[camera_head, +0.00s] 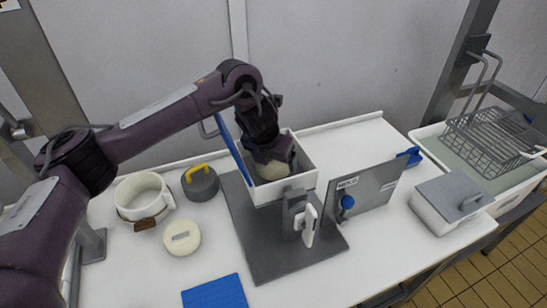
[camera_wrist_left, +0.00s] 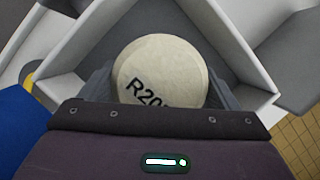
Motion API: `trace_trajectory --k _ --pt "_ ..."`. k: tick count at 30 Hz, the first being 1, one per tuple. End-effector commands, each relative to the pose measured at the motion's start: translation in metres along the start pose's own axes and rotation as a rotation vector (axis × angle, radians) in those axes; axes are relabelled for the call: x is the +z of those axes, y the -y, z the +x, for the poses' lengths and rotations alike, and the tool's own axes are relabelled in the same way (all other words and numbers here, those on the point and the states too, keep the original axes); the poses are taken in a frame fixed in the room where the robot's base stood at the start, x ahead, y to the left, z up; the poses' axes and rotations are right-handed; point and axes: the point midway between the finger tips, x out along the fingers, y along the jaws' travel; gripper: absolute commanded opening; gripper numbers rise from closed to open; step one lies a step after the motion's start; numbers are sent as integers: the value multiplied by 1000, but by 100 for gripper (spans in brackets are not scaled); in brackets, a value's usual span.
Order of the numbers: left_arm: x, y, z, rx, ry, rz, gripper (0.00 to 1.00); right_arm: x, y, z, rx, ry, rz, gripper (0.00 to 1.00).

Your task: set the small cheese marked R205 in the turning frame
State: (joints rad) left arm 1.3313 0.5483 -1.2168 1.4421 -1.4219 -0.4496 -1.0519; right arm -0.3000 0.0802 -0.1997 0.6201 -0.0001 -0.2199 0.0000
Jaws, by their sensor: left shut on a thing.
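The small cheese (camera_wrist_left: 165,65) is pale and round, with dark letters reading "R20" and the rest cut off by my wrist housing. My left gripper (camera_wrist_left: 160,90) is shut on it, one finger on each side. In the head view my left gripper (camera_head: 268,160) points down into the white open box of the turning frame (camera_head: 306,181), with the cheese (camera_head: 272,172) below it inside the walls. Whether the cheese touches the box floor is hidden. The frame stands on a dark grey base plate with a crank at its front. My right gripper is not in view.
Left of the frame are a white pot (camera_head: 128,190), a grey weight with a yellow handle (camera_head: 201,184) and another pale cheese (camera_head: 182,238). A blue mat (camera_head: 215,293) lies in front. A grey panel (camera_head: 365,190), a lidded box (camera_head: 452,204) and a wire basket (camera_head: 490,140) are right.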

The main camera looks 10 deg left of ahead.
Motion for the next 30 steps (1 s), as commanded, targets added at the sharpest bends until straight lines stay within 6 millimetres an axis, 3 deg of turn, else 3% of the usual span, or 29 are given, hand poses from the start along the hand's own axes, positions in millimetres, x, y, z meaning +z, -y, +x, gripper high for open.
trace_trajectory --k 27,28,30 --pt "-3 0 8 0 2 -1 48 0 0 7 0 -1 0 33" --pt "-3 0 8 0 2 -1 86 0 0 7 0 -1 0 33" --pt "-3 0 8 0 2 0 95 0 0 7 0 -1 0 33"
